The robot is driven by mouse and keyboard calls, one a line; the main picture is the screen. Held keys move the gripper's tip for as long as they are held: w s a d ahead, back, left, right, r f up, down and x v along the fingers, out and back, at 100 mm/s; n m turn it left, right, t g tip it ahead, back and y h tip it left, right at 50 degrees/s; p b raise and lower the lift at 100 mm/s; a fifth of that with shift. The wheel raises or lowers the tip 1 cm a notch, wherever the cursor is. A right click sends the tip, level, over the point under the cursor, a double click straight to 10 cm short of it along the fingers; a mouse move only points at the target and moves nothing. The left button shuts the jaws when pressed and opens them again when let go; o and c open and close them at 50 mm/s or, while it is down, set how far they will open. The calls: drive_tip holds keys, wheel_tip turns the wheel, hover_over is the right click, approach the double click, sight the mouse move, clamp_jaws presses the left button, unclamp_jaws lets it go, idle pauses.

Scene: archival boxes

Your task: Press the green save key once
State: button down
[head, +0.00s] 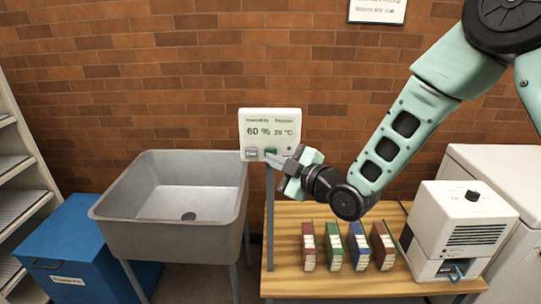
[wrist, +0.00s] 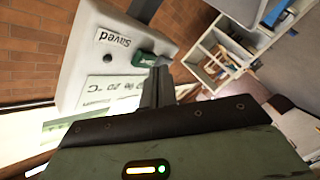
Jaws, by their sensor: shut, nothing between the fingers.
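The white panel (head: 270,116) stands on a post and reads "60 %" and "20 °C". Its green key (head: 270,151) is on the lower front, partly hidden by my fingers in the head view. In the wrist view the green key (wrist: 144,57) shows right beside my fingertips. My gripper (head: 277,161) is shut and empty, with its fingertips (wrist: 160,72) pointing at the key. I cannot tell whether they touch it.
A grey sink (head: 170,240) stands left of the panel, with a blue box (head: 75,245) beyond it. The wooden table (head: 340,286) holds several coloured box files (head: 334,246) and a white machine (head: 460,228). A brick wall is behind.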

drive_tip(key=shift+w, duration=0.65)
idle(0.7)
drive_tip(key=shift+s+b, duration=0.1)
drive_tip(key=shift+b, duration=0.25)
drive_tip(key=shift+s+b, duration=0.4)
drive_tip(key=shift+s, duration=0.4)
drive_tip(key=shift+s+a+b, duration=0.1)
drive_tip(key=shift+s+b, duration=0.9)
drive_tip(key=shift+s, duration=1.5)
